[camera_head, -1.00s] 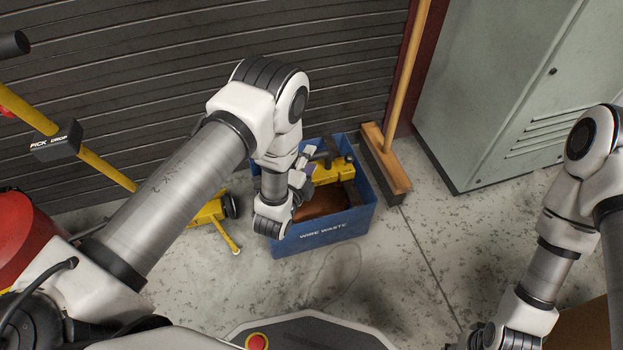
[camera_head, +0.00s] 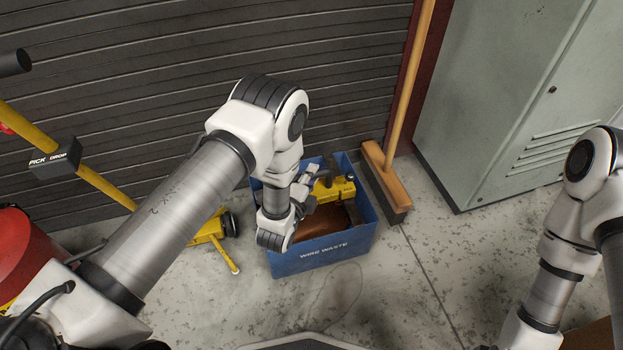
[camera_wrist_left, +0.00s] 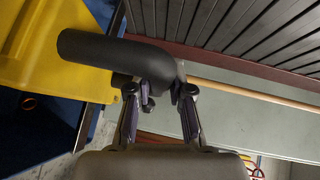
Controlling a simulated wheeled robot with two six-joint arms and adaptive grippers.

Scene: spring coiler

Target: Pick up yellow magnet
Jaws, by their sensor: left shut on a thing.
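The yellow magnet (camera_head: 338,190) is inside the blue bin marked "WIRE WASTE" (camera_head: 322,258), near its back wall. In the left wrist view the magnet's yellow body (camera_wrist_left: 60,65) fills the upper left, with a dark curved handle (camera_wrist_left: 105,48) reaching right. My left gripper (camera_head: 318,184) is down at the bin, at the magnet's left end. In the left wrist view my left gripper (camera_wrist_left: 158,92) is shut on the dark handle. From the head view the fingers are small and partly hidden by the wrist. My right gripper is outside the head view.
A broom (camera_head: 385,180) stands just right of the bin, before a grey-green cabinet (camera_head: 510,100). A slatted dark shutter (camera_head: 200,45) is behind. A yellow wheeled tool with a "PICK DROP" box (camera_head: 54,158) is on the left. Floor in front is clear.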

